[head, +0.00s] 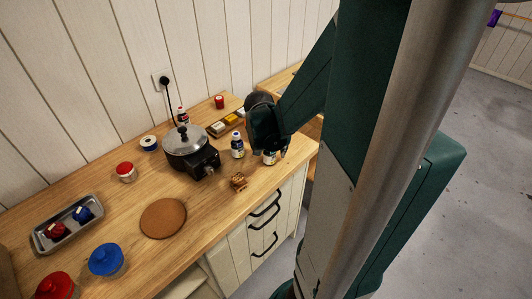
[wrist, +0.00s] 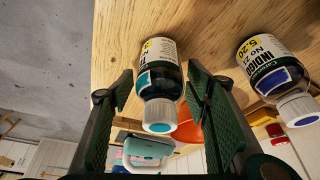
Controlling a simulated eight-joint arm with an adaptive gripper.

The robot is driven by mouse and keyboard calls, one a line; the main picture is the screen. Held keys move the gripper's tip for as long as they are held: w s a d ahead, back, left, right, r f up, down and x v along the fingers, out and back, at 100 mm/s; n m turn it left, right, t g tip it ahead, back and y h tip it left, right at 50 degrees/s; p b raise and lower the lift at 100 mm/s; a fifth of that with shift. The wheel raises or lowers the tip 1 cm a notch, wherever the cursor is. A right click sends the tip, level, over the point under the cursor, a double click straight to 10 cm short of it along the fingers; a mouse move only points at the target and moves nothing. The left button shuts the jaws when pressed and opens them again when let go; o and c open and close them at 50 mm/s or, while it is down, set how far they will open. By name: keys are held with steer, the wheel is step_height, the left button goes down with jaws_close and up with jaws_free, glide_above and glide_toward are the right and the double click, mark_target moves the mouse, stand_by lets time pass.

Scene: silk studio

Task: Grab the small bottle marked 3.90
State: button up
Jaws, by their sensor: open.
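In the wrist view, a small bottle (wrist: 160,82) with a white cap and a teal patch on its label sits between the fingers of my gripper (wrist: 158,92). Its yellow price tag is partly turned away and I cannot read it surely. The fingers are open, with a gap on both sides of it. In the head view this bottle (head: 269,158) stands near the counter's right end, partly hidden by my gripper (head: 282,151). A second bottle (wrist: 268,72), labelled Indigo and 5.20, stands to the right in the wrist view, and left of my gripper in the head view (head: 237,146).
A dark pot (head: 188,150) with a cord stands left of the bottles. A small brown bundle (head: 238,182) lies in front. A tray of coloured blocks (head: 224,124) is behind. A cork mat (head: 163,218), jars and a metal tray (head: 68,224) are further left.

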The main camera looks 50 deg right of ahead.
steer(key=shift+c, duration=0.5)
steer(key=c, duration=1)
steer(key=shift+r, duration=0.15)
steer(key=shift+r+p, duration=1.1)
steer(key=shift+r, duration=3.75)
